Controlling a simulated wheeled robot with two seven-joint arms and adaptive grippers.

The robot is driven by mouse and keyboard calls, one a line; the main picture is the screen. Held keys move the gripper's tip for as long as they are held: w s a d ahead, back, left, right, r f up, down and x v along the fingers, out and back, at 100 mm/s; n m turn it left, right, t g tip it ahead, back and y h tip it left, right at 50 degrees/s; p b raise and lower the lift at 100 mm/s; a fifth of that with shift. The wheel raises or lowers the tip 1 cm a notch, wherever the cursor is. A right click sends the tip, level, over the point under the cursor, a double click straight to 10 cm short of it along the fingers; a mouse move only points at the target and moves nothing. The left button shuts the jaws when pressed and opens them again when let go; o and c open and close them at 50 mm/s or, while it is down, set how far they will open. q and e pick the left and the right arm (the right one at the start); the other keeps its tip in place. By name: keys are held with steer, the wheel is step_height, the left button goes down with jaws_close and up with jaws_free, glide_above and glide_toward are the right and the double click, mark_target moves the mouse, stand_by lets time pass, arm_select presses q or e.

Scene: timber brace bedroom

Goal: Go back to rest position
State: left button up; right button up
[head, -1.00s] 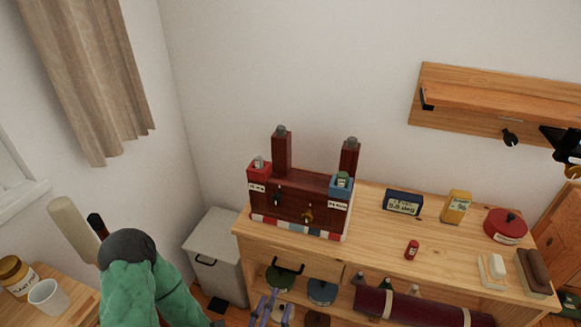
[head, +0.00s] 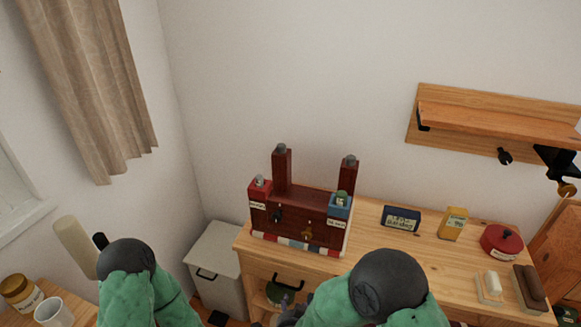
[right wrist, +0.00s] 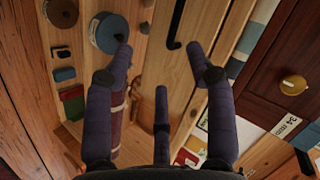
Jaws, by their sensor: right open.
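My right gripper (right wrist: 158,62) is open in the right wrist view, its purple fingers spread with nothing between them. In that view it is in front of the wooden cabinet and its black handle (right wrist: 176,22). In the head view only a small grey part of it shows at the bottom edge, beside my green right arm.
The wooden cabinet (head: 440,268) carries a dark red box with two posts (head: 290,212), a blue box (head: 400,219), a yellow box (head: 453,223) and a red round pot (head: 502,241). A grey bin (head: 216,262) stands to its left. A wall shelf (head: 490,118) hangs above.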

steer(key=s+d+f+n+g+y+p, duration=0.2)
steer(key=s+d+f+n+g, duration=0.35)
steer(key=f, duration=0.45)
steer(key=s+d+f+n+g+y, duration=0.1)
steer(key=s+d+g, duration=0.1)
steer(key=s, duration=0.3)
steer(key=s+d+f+n+g+y+p, duration=0.1)
steer(key=s+f+n+g, duration=0.1)
steer(key=s, duration=0.4)
steer(key=shift+s+d+f+g+p, duration=0.25)
steer(key=shift+s+d+g+p, duration=0.1)
steer(key=shift+g, duration=0.2)
